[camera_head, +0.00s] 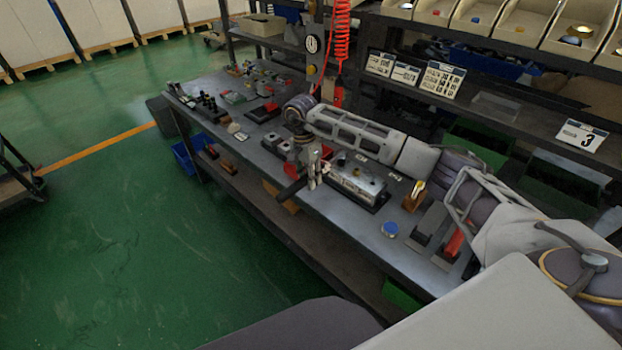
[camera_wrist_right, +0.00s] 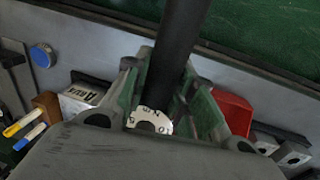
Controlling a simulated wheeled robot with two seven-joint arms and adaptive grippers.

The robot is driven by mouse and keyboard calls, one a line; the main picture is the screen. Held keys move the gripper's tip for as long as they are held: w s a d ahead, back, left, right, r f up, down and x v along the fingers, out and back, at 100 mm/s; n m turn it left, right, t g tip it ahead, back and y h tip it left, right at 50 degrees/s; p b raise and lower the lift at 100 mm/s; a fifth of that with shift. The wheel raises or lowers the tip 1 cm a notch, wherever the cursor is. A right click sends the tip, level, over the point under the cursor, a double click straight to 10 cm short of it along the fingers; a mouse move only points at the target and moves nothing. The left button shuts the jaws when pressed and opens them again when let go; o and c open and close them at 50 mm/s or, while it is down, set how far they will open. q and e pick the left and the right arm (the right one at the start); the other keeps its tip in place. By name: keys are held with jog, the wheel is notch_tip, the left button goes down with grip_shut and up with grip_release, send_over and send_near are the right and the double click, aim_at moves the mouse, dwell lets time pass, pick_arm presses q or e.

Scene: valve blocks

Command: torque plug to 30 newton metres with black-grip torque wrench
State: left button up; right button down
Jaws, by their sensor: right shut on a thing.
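My right gripper (camera_head: 313,182) is over the front part of the workbench, beside the silver valve block (camera_head: 357,181). It is shut on the black-grip torque wrench (camera_head: 291,190), whose dark handle sticks out past the bench's front edge. In the right wrist view, the black handle (camera_wrist_right: 179,50) runs up between the green-edged fingers (camera_wrist_right: 172,95). A white numbered ring (camera_wrist_right: 152,119) shows at its lower end. The wrench's head is hidden behind the gripper body. The valve block also shows in the wrist view (camera_wrist_right: 82,98), partly covered. I cannot make out the plug. My left gripper is out of view.
A blue cap (camera_head: 390,229) and a wooden pen holder (camera_head: 413,196) stand right of the block. A black holder (camera_head: 430,222) and red part (camera_head: 455,240) lie farther right. Several blocks and fixtures fill the bench's left. A red hose (camera_head: 342,40) hangs behind. Open floor lies in front.

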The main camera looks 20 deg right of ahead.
jog(key=shift+w+a+m+b, duration=0.2)
jog(key=shift+w+m, duration=0.15)
jog(key=shift+w, duration=0.15)
jog(key=shift+w+a+m+b, duration=0.1)
jog(key=shift+w+m+b, duration=0.05)
jog(key=shift+w+m, duration=0.25)
jog(key=shift+w, duration=0.1)
jog(key=shift+s+d+n, duration=0.2)
jog(key=shift+s+n, duration=0.2)
jog(key=shift+s, duration=0.15)
jog(key=shift+s+d+n, duration=0.2)
jog(key=shift+s+n, duration=0.15)
jog(key=shift+s, duration=0.15)
jog(key=shift+s, duration=0.15)
jog(key=shift+r, duration=0.65)
dwell(0.3)
dwell(0.4)
